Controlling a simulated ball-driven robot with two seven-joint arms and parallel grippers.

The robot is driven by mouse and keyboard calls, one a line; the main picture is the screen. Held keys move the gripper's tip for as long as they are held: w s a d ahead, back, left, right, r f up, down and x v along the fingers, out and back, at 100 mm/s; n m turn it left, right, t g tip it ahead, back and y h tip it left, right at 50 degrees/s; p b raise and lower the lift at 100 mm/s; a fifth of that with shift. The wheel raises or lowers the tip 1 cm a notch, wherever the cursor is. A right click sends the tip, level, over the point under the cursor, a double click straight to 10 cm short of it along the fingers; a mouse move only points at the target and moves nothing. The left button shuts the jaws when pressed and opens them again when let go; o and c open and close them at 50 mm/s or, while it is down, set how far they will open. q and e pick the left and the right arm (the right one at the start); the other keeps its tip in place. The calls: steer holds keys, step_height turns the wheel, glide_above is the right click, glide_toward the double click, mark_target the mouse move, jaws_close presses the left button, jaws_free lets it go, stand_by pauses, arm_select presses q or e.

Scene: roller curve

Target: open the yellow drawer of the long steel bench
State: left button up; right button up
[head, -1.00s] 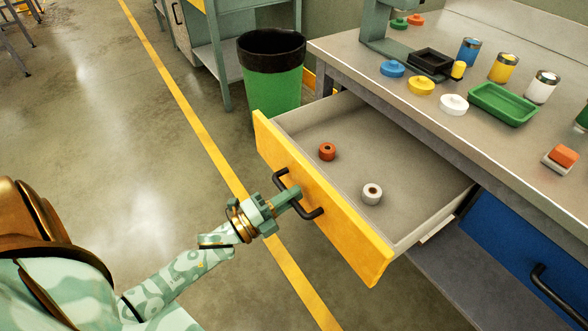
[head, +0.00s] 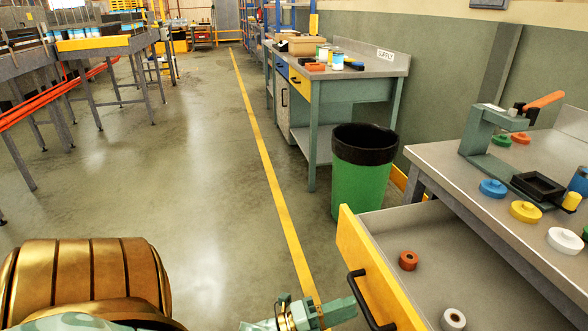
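The yellow drawer (head: 377,274) of the steel bench (head: 440,158) stands pulled well out at the lower right of the head view. Its black bar handle (head: 356,285) is on the yellow front. An orange ring (head: 408,260) and a white roll (head: 453,319) lie inside. My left gripper (head: 345,311) is at the bottom edge, its fingertips right by the handle. I cannot tell whether they touch it, or whether the fingers are open or shut. The drawer's near end is cut off by the frame. My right gripper is not in view.
A green bin (head: 360,185) with a black rim stands just behind the drawer. A second bench (head: 375,64) is farther back. The bench top holds a press (head: 480,140), blue (head: 493,189) and yellow (head: 525,211) discs and a black tray (head: 538,187).

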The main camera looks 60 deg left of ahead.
arm_select(q)
steer(key=v, duration=1.2)
steer(key=shift+p, duration=0.45)
